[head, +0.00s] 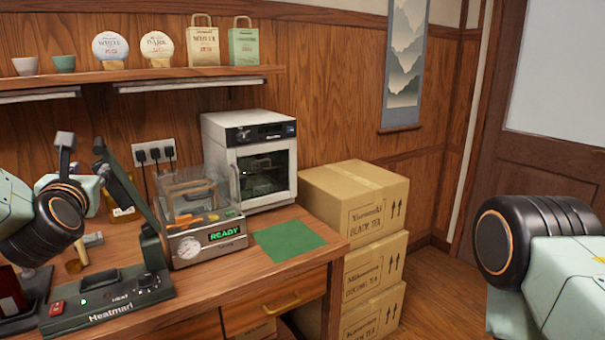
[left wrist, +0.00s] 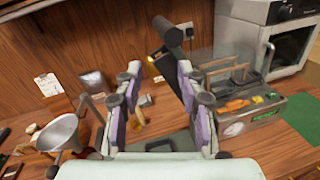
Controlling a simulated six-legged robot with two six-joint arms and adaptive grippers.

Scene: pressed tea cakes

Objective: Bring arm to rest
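My left arm comes in from the left in the head view, and my left gripper (head: 68,158) is partly hidden by its own joint. In the left wrist view the left gripper (left wrist: 160,98) is open, its purple-padded fingers apart with nothing held between them. It is above the dark green heat sealer (head: 105,298), whose lever (head: 130,190) stands raised. The sealer base also shows beyond the fingers in the left wrist view (left wrist: 172,142). Only a joint of my right arm (head: 540,240) shows at the right edge; the right gripper is out of view.
A clear-topped machine reading READY (head: 210,240) and a white oven (head: 250,158) stand on the wooden bench. A green mat (head: 288,240) lies bare in front of the oven. Stacked cartons (head: 368,252) stand right of the bench. A metal funnel (left wrist: 62,130) is left of the gripper.

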